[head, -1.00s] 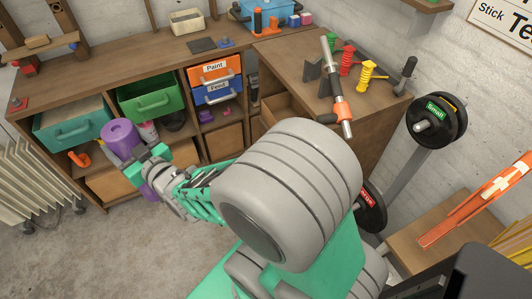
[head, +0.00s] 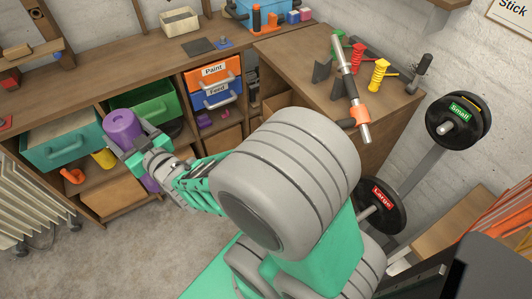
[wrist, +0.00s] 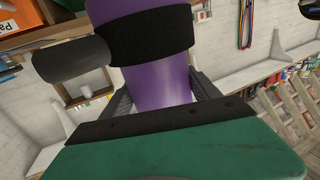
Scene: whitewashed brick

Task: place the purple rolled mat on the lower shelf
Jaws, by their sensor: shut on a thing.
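The purple rolled mat (head: 122,126) is held upright in front of the wooden bench, level with the teal and green bins. In the wrist view the purple mat (wrist: 160,80) has a black band around it and fills the upper middle. My gripper (head: 143,150) is shut on the mat; its fingers (wrist: 160,100) show on either side of it. The lower end of the mat shows below the gripper. The lower shelf (head: 88,178) of the bench, under the bins, is partly hidden by my gripper and arm.
The teal bin (head: 62,146) and green bin (head: 152,104) sit above the lower shelf. An orange object (head: 72,176) and a yellow cup (head: 103,158) stand on that shelf. A white radiator (head: 28,205) is at the left. Weight plates (head: 460,120) hang at the right.

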